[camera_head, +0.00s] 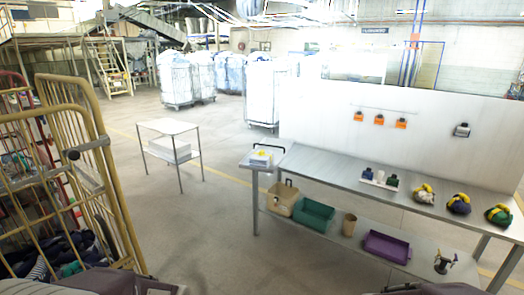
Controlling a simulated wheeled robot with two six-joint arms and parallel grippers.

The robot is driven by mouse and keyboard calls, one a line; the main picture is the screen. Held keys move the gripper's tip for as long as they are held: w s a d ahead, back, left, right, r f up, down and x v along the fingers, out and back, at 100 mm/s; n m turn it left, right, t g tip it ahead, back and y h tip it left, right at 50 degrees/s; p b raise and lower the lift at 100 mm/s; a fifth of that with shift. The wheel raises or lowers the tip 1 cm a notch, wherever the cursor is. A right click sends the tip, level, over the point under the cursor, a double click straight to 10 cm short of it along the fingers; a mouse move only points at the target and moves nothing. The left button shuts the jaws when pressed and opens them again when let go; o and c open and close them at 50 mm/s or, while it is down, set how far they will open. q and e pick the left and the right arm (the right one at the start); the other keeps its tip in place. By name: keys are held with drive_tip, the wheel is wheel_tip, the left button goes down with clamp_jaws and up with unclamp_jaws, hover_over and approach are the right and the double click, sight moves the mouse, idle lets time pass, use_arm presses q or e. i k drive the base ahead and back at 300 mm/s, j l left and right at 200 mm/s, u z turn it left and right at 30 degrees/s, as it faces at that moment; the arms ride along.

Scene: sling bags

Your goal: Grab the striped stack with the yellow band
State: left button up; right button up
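Three small bundles with yellow bands lie in a row at the right end of the long grey bench: a pale one whose pattern is too small to make out (423,197), a dark navy one (459,205) and a green one (498,215). I cannot tell clearly which is striped. Dark cloth bundles, some with light stripes (40,268), lie in the yellow-framed cage cart at the left; no yellow band shows on them. Parts of my own arms show at the bottom edge, but neither gripper can be made out.
The bench (340,170) also bears a small tray of bottles (379,182). Its lower shelf holds a beige bin (282,199), a green crate (313,214) and a purple crate (387,247). A small white table (168,127) stands mid-left. The yellow cage cart (100,160) is close left. Open floor lies between.

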sight(261, 158)
drive_tip(key=i+u, duration=0.1)
drive_tip(key=i, duration=0.65)
drive_tip(key=i+l+u, duration=0.15)
drive_tip(key=i, duration=0.65)
drive_tip(key=i+l+u, duration=0.1)
drive_tip(key=i, duration=0.65)
drive_tip(key=i+j, duration=0.25)
drive_tip(key=i, duration=0.2)
drive_tip(key=i+j+z, duration=0.1)
drive_tip(key=i+j, duration=0.15)
drive_tip(key=i, duration=0.2)
drive_tip(key=i+j, duration=0.3)
drive_tip(key=i, duration=0.15)
drive_tip(key=i+j+z, duration=0.3)
drive_tip(key=j, duration=0.15)
drive_tip(key=i+j+z, duration=0.1)
drive_tip(key=j+z, duration=0.2)
drive_tip(key=j, duration=0.15)
drive_tip(key=i+j+z, duration=0.25)
drive_tip(key=j, duration=0.25)
drive_tip(key=j+z, duration=0.3)
drive_tip(key=j, duration=0.2)
drive_tip(key=j+z, duration=0.3)
drive_tip(key=j, duration=0.25)
